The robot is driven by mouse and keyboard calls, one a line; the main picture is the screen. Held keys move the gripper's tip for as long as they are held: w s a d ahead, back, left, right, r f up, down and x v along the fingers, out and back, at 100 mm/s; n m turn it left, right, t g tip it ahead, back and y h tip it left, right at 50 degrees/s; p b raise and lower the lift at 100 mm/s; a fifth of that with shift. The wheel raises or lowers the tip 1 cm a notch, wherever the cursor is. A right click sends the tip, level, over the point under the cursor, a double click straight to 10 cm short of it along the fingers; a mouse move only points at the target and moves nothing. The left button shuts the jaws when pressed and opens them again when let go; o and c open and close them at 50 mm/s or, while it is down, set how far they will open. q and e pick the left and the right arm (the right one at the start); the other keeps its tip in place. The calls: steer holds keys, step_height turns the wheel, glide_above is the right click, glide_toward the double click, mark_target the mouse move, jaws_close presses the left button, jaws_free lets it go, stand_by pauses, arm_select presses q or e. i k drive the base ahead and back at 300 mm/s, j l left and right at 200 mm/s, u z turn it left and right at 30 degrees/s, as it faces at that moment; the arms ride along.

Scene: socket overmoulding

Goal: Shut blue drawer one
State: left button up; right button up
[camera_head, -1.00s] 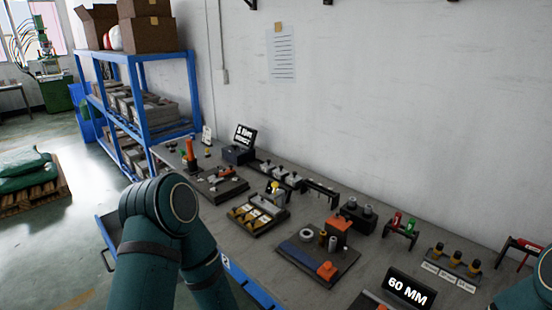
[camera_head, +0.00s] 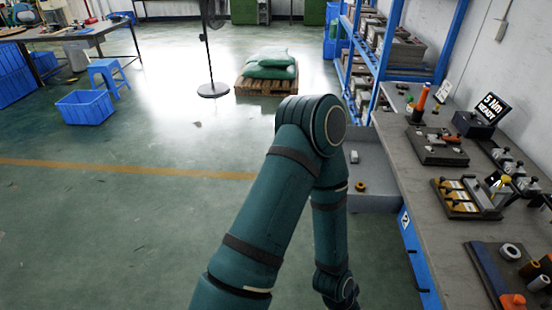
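A drawer (camera_head: 375,182) stands pulled out from the far part of the workbench, to the right of my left arm. Its grey inside shows, with a small pale part and a yellow-orange ring lying in it. Its front is hidden behind my arm, so I cannot read its number. A blue front (camera_head: 412,255) with a white label sits nearer me under the bench edge. My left arm bends at the elbow in front of the open drawer and runs down to the bottom edge. Neither gripper is in view.
The workbench (camera_head: 425,205) on the right carries fixtures, a black display (camera_head: 493,108) and an orange-handled tool (camera_head: 422,100). A blue shelf rack (camera_head: 385,70) stands behind it.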

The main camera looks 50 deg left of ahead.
mark_target(374, 169)
steer(key=j+u, duration=0.25)
steer(key=u, duration=0.2)
steer(key=j+u, duration=0.25)
steer(key=u, duration=0.2)
steer(key=i+j, duration=0.15)
steer(key=j, duration=0.15)
steer(key=i+l, duration=0.8)
steer(key=l, duration=0.2)
